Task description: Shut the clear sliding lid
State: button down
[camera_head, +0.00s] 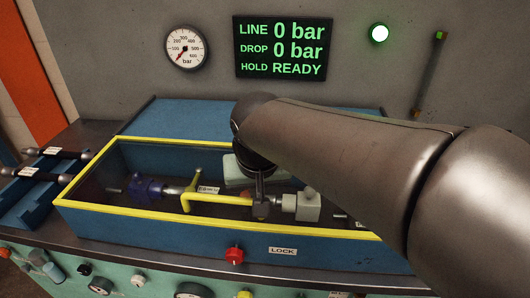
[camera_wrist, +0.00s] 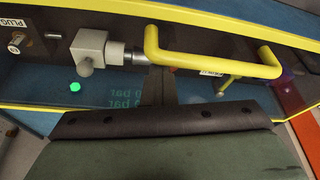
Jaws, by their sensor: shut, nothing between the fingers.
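The clear lid (camera_head: 150,165) has a yellow frame and lies over the blue box (camera_head: 180,235) in the head view. Its yellow handle (camera_head: 215,199) stands up near the middle. The handle also shows in the wrist view (camera_wrist: 210,50), where the lid's clear pane (camera_wrist: 115,95) carries mirrored display text and a green light. My gripper (camera_head: 261,205) is shut and empty, pointing down just right of the handle. In the wrist view, my gripper (camera_wrist: 158,75) is close to one handle end; I cannot tell if they touch. My arm hides the box's right end.
A hose line with a grey block (camera_head: 302,206) and a blue fitting (camera_head: 147,188) lies inside the box. A red knob (camera_head: 234,255) sits on the front by the LOCK label (camera_head: 282,251). Black hoses (camera_head: 40,174) lie at left. The display (camera_head: 284,48) reads 0 bar and READY.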

jog(key=shift+s+f, duration=0.1)
jog(key=shift+s, duration=0.1)
jog(key=shift+w+a, duration=0.15)
jog(key=shift+w, duration=0.4)
jog(key=w, duration=0.3)
jog(key=shift+w+a+p, duration=0.25)
jog(key=shift+a+p, duration=0.1)
jog(key=shift+p, duration=0.05)
jog(key=a+v, duration=0.1)
jog(key=v, duration=0.9)
jog(key=shift+g+h, duration=0.3)
jog(key=shift+g, duration=0.5)
jog(key=s+d+f, duration=0.1)
jog(key=d+f, duration=0.1)
jog(key=d, duration=0.1)
jog(key=s+d+f+p, duration=0.1)
jog(key=d+f, duration=0.2)
jog(key=s+d+f, duration=0.1)
jog(key=d+f, duration=0.1)
jog(key=d, duration=0.1)
jog(key=shift+s+d+f, duration=0.25)
jog(key=shift+s+d, duration=0.1)
jog(key=shift+s, duration=0.05)
jog(key=s+d+f+m+g, duration=0.1)
jog(key=s+d+f+m, duration=0.1)
jog(key=s+d+f, duration=0.7)
notch_tip(320, 180, down, 3)
jog(key=shift+s+d+r+g, duration=0.1)
jog(key=shift+s+d+g, duration=0.15)
jog(key=shift+g, duration=0.15)
